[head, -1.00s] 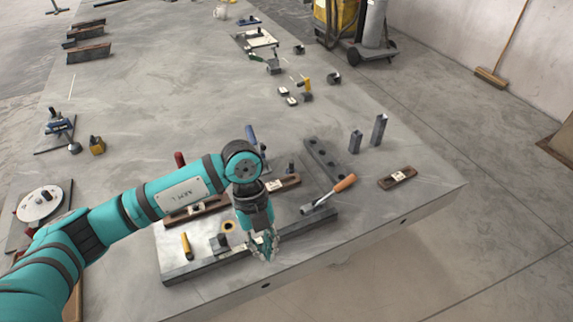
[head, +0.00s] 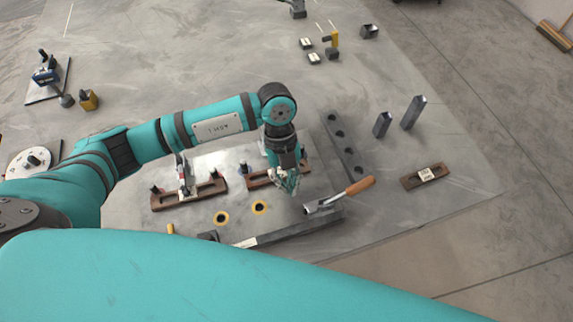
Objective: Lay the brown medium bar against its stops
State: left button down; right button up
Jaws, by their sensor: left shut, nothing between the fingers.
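Three brown bars show, and I cannot tell by size which is the medium one. One bar (head: 205,192) lies on the left of the grey fixture plate (head: 283,216), by a clamp. A second bar (head: 262,180) lies on the plate to its right, partly hidden by my left gripper. A third, shorter-looking bar (head: 425,177) with a white label lies on the table, right of the plate. My left gripper (head: 288,188) is shut and empty, pointing down in front of the second bar's right part. Any contact is unclear. My right gripper is out of view.
A tool with an orange handle (head: 358,187) lies across the plate's right end. Behind it are a dark holed strip (head: 344,147) and two upright grey blocks (head: 412,112) (head: 382,124). My teal link hides the bottom.

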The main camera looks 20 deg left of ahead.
aim_at(282, 177)
pick_arm(q)
jog(key=x, duration=0.3)
jog(key=shift+f+p, duration=0.35)
jog(key=shift+f, duration=0.05)
jog(key=shift+w+a+f+p, duration=0.15)
jog(key=shift+w+a+p, duration=0.2)
jog(key=shift+w, duration=0.25)
jog(key=shift+w+a+f+p, duration=0.2)
jog(key=shift+w+a, duration=0.15)
jog(key=shift+w, duration=0.2)
jog(key=shift+w+a+f, duration=0.1)
jog(key=shift+w+a, duration=0.2)
jog(key=shift+w, duration=0.15)
jog(key=shift+w+a+b, duration=0.35)
jog(key=shift+w+a, duration=0.1)
jog(key=shift+w, duration=0.3)
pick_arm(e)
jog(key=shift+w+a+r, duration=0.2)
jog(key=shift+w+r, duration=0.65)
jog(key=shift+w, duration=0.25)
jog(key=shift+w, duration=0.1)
pick_arm(q)
jog(key=shift+f, duration=0.1)
